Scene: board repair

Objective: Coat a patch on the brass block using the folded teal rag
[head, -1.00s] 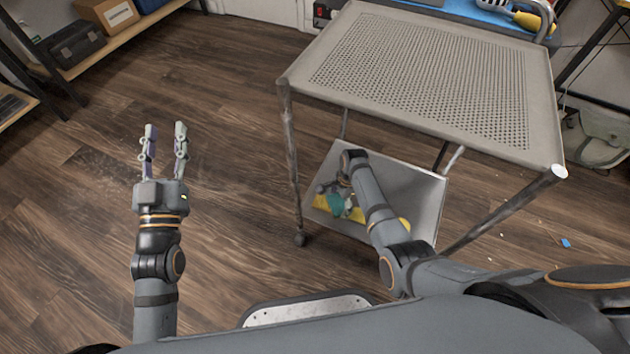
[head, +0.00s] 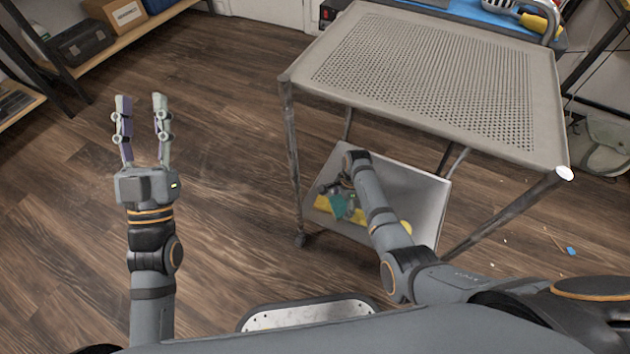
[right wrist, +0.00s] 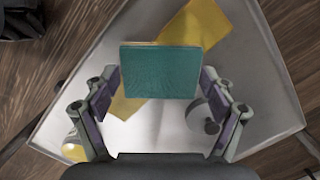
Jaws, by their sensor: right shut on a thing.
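The folded teal rag (right wrist: 160,72) is a flat rectangle held between the fingers of my right gripper (right wrist: 159,80), which is shut on it. In the head view the rag (head: 338,207) shows at the end of my right arm, low over the cart's lower shelf. A yellow, brass-coloured piece, seemingly the brass block (right wrist: 200,25), lies beyond and partly behind the rag; it also shows in the head view (head: 324,203). The rag hides its middle, and I cannot tell whether they touch. My left gripper (head: 140,99) is open and empty above the floor.
The cart's perforated top (head: 430,75) overhangs the lower shelf (head: 425,190), with legs (head: 293,160) at its corners. A rounded, partly yellow object (right wrist: 74,145) and a pale rounded object (right wrist: 203,117) stand on the shelf. The floor at left is clear.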

